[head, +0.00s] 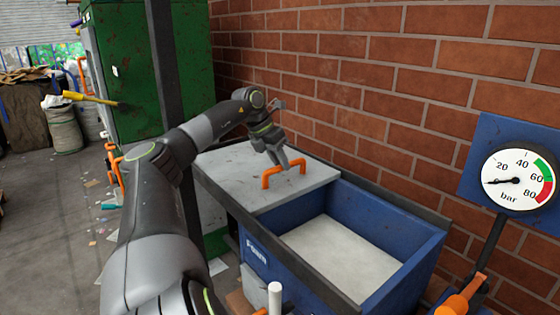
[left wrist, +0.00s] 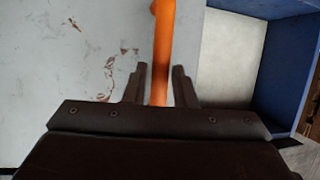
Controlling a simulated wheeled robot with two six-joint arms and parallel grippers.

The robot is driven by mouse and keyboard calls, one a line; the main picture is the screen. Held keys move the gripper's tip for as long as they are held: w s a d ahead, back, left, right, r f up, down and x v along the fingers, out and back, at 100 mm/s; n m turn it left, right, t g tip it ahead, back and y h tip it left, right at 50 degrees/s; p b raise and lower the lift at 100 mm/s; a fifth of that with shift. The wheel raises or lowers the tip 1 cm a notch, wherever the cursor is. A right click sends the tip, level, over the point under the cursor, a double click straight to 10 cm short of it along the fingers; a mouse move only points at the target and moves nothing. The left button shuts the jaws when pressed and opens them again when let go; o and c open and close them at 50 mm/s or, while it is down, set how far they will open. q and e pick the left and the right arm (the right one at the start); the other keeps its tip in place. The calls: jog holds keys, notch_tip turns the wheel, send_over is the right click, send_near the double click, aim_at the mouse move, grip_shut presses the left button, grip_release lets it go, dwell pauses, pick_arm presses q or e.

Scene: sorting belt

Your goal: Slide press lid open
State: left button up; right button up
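The grey sliding lid (head: 225,165) covers the left part of the blue press box; the right part of the box is uncovered. An orange handle (head: 267,180) stands on the lid near its right edge. My left gripper (head: 278,160) is down at the handle. In the left wrist view the orange handle (left wrist: 162,50) passes between the two fingers of the left gripper (left wrist: 162,85). The fingers look open around it, with a narrow gap showing on the left side. My right gripper is out of view.
The blue box (head: 390,215) has a pale, empty-looking floor. A brick wall (head: 400,70) runs close behind it. A pressure gauge (head: 517,178) stands at the right, with an orange-handled lever (head: 455,303) below. A green cabinet (head: 130,70) stands behind my left arm.

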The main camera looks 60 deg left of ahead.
pick_arm(q)
jog(key=shift+o, duration=1.4)
notch_tip(320, 180, up, 10)
jog(key=p, duration=0.1)
jog(key=shift+f, duration=0.1)
